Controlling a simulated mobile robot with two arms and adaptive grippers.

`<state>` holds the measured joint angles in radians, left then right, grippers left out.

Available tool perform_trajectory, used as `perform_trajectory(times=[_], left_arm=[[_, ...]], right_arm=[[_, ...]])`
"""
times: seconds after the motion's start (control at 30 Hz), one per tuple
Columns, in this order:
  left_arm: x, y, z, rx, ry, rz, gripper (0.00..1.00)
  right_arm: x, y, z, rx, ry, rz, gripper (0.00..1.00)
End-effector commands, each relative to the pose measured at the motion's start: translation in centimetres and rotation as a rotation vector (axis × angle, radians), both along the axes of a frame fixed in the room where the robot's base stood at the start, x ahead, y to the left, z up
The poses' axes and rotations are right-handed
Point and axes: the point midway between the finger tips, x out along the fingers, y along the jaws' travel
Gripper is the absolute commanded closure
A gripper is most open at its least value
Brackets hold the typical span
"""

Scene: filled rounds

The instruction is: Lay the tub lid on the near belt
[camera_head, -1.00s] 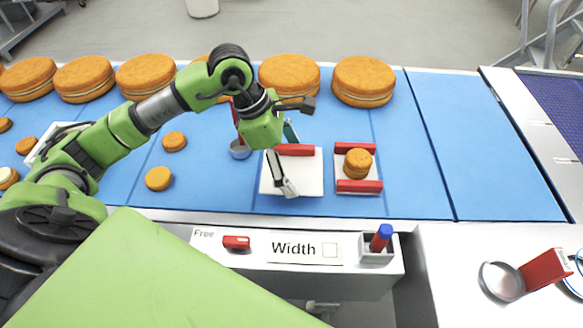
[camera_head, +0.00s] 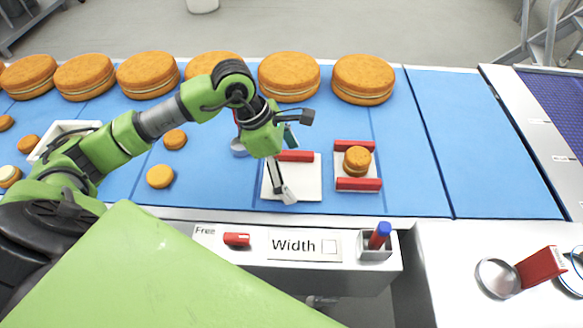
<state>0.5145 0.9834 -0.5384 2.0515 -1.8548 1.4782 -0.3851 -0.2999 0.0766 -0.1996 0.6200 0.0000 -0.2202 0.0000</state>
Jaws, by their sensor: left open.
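I cannot pick out a tub lid for certain. A white square plate (camera_head: 308,188) with a red bar (camera_head: 295,156) along its far side lies on the blue belt (camera_head: 420,190) in the head view. A white open tray or tub (camera_head: 52,132) stands at the left, partly behind my arm. My left gripper (camera_head: 292,172) is open over the left part of the white plate, fingers pointing down. Whether a fingertip touches the plate is unclear. My right gripper is not in view.
A row of large round cakes (camera_head: 364,79) stands along the belt's far side. A small cake (camera_head: 357,161) sits between two red bars to the right. A front panel (camera_head: 220,256) holds a blue-topped peg (camera_head: 380,235). The belt's right part is clear.

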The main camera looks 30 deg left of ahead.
Motion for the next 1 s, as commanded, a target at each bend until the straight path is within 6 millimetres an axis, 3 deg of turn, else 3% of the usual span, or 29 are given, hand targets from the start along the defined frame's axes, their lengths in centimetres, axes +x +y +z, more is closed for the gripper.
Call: perform_trajectory(times=[0.6, 1.0], left_arm=[[-1.7, 3.8, 10.2, 0.000, -0.003, 0.001, 0.00], [-2.0, 4.1, 11.3, -0.001, 0.000, 0.000, 0.00]], right_arm=[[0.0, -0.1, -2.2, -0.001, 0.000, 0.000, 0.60], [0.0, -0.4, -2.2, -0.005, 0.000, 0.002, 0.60]])
